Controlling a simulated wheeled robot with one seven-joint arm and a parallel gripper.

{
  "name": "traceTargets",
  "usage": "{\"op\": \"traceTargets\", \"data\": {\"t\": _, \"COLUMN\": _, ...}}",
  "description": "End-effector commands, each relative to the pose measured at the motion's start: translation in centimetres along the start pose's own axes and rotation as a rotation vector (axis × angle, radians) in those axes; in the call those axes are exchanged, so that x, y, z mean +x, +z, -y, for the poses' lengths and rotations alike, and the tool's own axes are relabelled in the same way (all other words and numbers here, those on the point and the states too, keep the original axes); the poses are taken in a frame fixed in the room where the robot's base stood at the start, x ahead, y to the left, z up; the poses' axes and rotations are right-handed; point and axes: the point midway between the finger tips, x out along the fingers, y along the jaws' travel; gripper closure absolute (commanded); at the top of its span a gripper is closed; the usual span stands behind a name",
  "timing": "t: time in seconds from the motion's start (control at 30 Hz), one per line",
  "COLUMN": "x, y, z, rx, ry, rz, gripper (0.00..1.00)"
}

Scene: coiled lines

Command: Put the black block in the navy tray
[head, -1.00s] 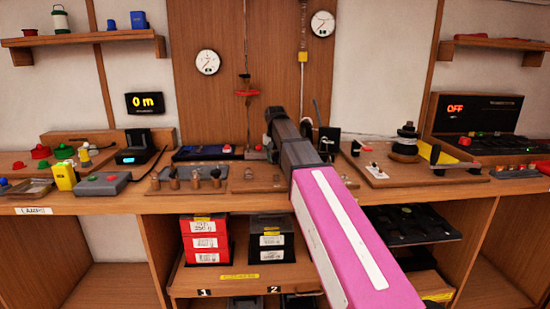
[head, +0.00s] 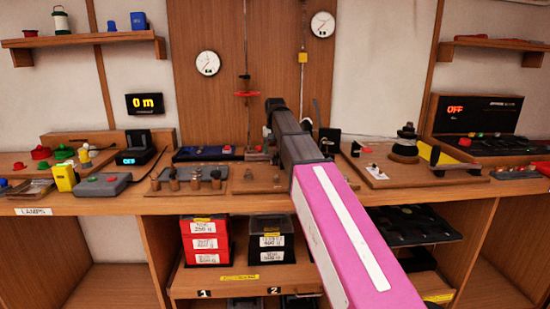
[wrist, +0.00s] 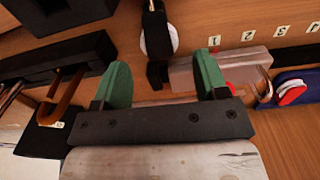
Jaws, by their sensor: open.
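Black labelled blocks (head: 271,241) are stacked on the lower shelf, right of a red labelled stack. I cannot tell whether one of these is the black block meant. A navy, tray-like piece (head: 202,154) with a red part lies on the bench, left of my arm. A blue piece (wrist: 296,86) with a red and white part shows at the right edge of the wrist view. My gripper (wrist: 162,68) is open, its two green fingers apart, with nothing visibly held. It is above bench fittings. In the head view my arm hides its fingertips.
Several wooden pegs (head: 190,178) stand on the bench left of my arm. A black handle fixture (head: 404,146) stands at right. A dark tray (head: 412,226) sits below the bench. In the wrist view, a dark box (wrist: 58,66) with a copper hook is at left.

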Motion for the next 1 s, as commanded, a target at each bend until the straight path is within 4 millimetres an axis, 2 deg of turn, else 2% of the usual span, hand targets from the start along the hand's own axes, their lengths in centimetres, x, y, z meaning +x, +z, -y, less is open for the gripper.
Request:
{"op": "traceTargets", "data": {"t": 0.03, "x": -1.2, "y": -0.1, "z": 0.0, "rx": 0.000, "ry": 0.000, "rz": -0.002, "gripper": 0.33}}
{"op": "traceTargets", "data": {"t": 0.3, "x": -6.0, "y": -0.1, "z": 0.0, "rx": 0.000, "ry": 0.000, "rz": -0.001, "gripper": 0.33}}
{"op": "traceTargets", "data": {"t": 0.5, "x": -8.0, "y": -0.1, "z": 0.0, "rx": 0.000, "ry": 0.000, "rz": 0.000, "gripper": 0.33}}
{"op": "traceTargets", "data": {"t": 0.53, "x": -8.2, "y": 0.0, "z": 0.0, "rx": 0.000, "ry": 0.000, "rz": 0.000, "gripper": 0.28}}
{"op": "traceTargets", "data": {"t": 0.7, "x": -6.9, "y": 1.9, "z": 0.3, "rx": 0.034, "ry": 0.001, "rz": 0.026, "gripper": 0.28}}
{"op": "traceTargets", "data": {"t": 0.87, "x": -6.1, "y": 1.7, "z": 0.3, "rx": 0.035, "ry": 0.001, "rz": 0.026, "gripper": 0.28}}
{"op": "traceTargets", "data": {"t": 1.0, "x": -4.2, "y": 1.8, "z": 0.3, "rx": 0.035, "ry": 0.001, "rz": 0.026, "gripper": 0.28}}
